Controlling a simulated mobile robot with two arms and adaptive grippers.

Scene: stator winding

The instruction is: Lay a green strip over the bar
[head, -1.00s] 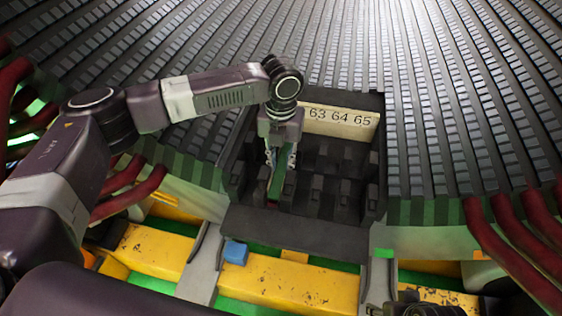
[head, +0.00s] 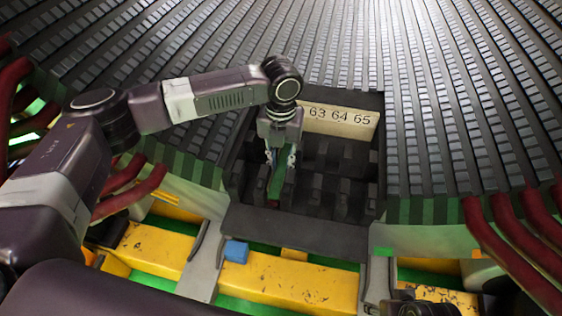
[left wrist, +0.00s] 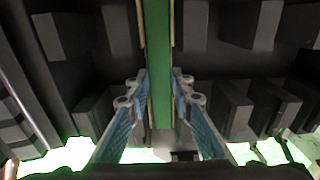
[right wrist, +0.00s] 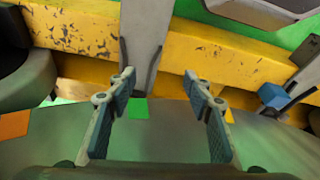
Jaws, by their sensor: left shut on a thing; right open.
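A long green strip (left wrist: 158,65) runs between the fingers of my left gripper (left wrist: 158,82) in the left wrist view, and the gripper is shut on it. Thin tan edges (left wrist: 172,28) show along both sides of the strip; I cannot tell whether they belong to the bar. In the head view my left gripper (head: 281,158) points down into the dark slotted recess, with the green strip (head: 276,184) below it. The bar cannot be made out clearly, and the strip's contact with it is hidden. My right gripper (right wrist: 160,84) is open and empty.
The dark recess (head: 300,228) has raised blocks inside and a label plate (head: 340,121) reading 63 64 65. Red bent pipes (head: 515,230) flank it. A yellow beam (head: 300,285) and a small blue block (head: 236,252) lie in front.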

